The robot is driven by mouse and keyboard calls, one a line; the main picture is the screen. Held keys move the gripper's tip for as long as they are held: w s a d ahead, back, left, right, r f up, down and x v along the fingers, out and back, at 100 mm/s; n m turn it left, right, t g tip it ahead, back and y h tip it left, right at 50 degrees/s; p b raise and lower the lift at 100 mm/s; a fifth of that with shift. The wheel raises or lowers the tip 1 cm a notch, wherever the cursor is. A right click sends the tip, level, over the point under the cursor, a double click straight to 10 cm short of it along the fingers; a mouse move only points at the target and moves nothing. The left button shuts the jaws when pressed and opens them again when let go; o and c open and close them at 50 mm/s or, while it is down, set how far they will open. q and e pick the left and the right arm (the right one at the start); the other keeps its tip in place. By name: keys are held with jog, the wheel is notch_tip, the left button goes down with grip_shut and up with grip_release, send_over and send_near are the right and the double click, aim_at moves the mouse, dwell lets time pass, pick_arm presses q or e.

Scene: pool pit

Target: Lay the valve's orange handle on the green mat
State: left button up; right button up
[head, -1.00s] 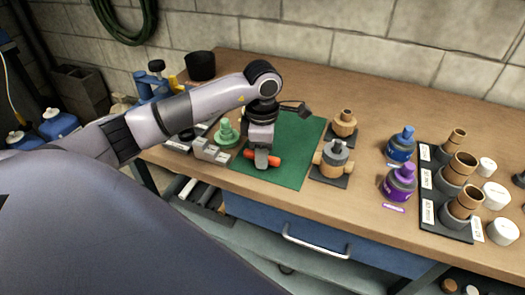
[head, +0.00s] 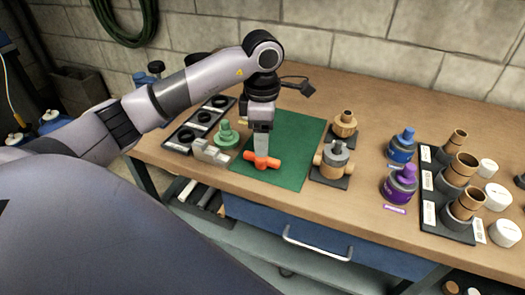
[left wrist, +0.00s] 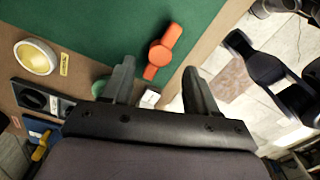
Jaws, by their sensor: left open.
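The orange handle (head: 264,161) lies on the green mat (head: 294,160), near its front left edge. In the left wrist view the handle (left wrist: 163,50) shows beyond and between the spread fingertips, with the mat (left wrist: 95,28) under it. My left gripper (head: 261,153) points down just above the handle. It is open, and the fingers (left wrist: 157,72) stand apart from the handle. A tan and grey valve body (head: 337,160) stands upright on a dark plate right of the mat. My right gripper is not seen.
A green fitting (head: 226,134) and a light grey block (head: 208,152) stand left of the mat. Another brass fitting (head: 345,122) stands behind the valve. Blue (head: 401,146) and purple (head: 400,184) bottles stand further right. The mat's back right part is clear.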

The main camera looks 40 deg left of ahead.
pick_arm(q)
notch_tip(320, 180, up, 7)
jog(key=shift+f, duration=0.2)
jog(key=shift+f, duration=0.1)
dwell(0.5)
